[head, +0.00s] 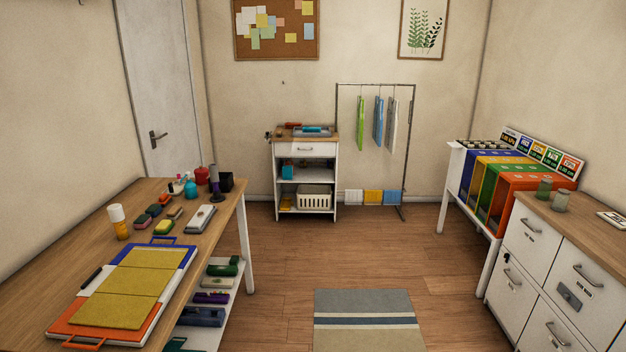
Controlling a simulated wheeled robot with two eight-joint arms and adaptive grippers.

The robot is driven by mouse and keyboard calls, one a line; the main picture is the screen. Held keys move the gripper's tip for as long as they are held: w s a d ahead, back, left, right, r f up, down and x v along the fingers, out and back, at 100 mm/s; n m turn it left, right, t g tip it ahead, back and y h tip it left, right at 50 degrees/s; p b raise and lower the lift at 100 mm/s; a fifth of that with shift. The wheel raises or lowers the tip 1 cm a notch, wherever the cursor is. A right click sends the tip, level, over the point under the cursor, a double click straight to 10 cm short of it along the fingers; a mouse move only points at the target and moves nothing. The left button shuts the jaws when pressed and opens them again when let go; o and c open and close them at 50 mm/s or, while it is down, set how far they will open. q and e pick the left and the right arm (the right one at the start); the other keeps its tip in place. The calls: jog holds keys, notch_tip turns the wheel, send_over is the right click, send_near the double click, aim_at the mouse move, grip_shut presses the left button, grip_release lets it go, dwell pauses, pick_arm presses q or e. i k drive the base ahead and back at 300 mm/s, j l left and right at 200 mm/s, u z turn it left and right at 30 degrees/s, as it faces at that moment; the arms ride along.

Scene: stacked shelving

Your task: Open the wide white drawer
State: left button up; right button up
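A small white shelf unit (277,180) with a wooden top stands against the back wall. Its white drawer (318,149) spans the width below the top and has a small handle; it looks shut. A white cabinet at the right has several white fronts with metal handles, among them an upper left front (530,243) and an upper right front (592,292). These look shut. Which of these drawers is the wide one I cannot tell for certain. Neither of my grippers is in view.
A wooden table (150,228) with boards and small items stands at the left. A rack (375,85) with hanging cloths is right of the shelf unit. Coloured bins (530,203) stand left of the cabinet. A striped rug (365,305) lies on open floor in the middle.

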aim_at(280, 147)
jog(key=i+z, duration=0.3)
jog(key=i, duration=2.75)
jog(key=i+l+u, duration=0.1)
jog(key=i, duration=0.7)
jog(key=i+l, duration=0.1)
jog(key=i, duration=0.7)
jog(key=i+u, duration=0.2)
jog(key=i, duration=0.15)
jog(key=i+l+u, duration=0.25)
jog(key=i, duration=0.15)
jog(key=i+l+u, duration=0.2)
jog(key=i, duration=0.15)
